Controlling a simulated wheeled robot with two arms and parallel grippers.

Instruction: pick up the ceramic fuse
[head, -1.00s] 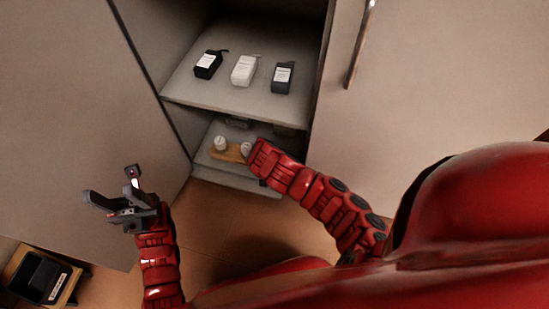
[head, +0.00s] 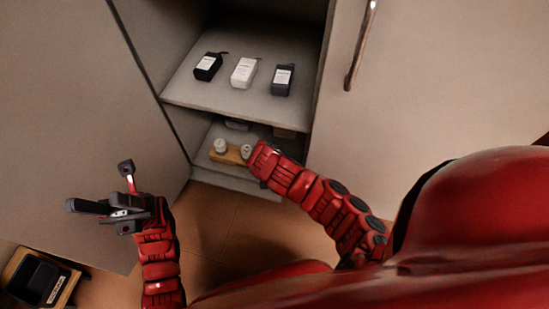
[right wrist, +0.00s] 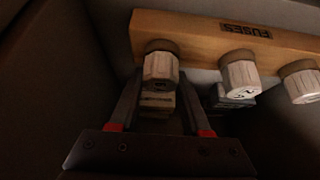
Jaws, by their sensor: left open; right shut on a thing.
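In the right wrist view a white faceted ceramic fuse (right wrist: 160,72) with a brownish cap sits at the left end of a wooden rack (right wrist: 200,28) marked FUSES. My right gripper (right wrist: 159,82) has a finger on each side of this fuse and is shut on it. The fuse still appears to be at the rack. In the head view the rack (head: 229,155) stands on the lower shelf, with white fuses (head: 220,146) showing. My right arm reaches in there, and its fingers are hidden. My left gripper (head: 92,207) is open and empty, outside the cabinet at left.
Two more fuses (right wrist: 239,78) (right wrist: 300,85) stand along the rack to the right. The upper shelf (head: 215,95) above holds a black box (head: 208,66), a white box (head: 244,72) and a dark grey box (head: 283,79). Cabinet side walls enclose the opening.

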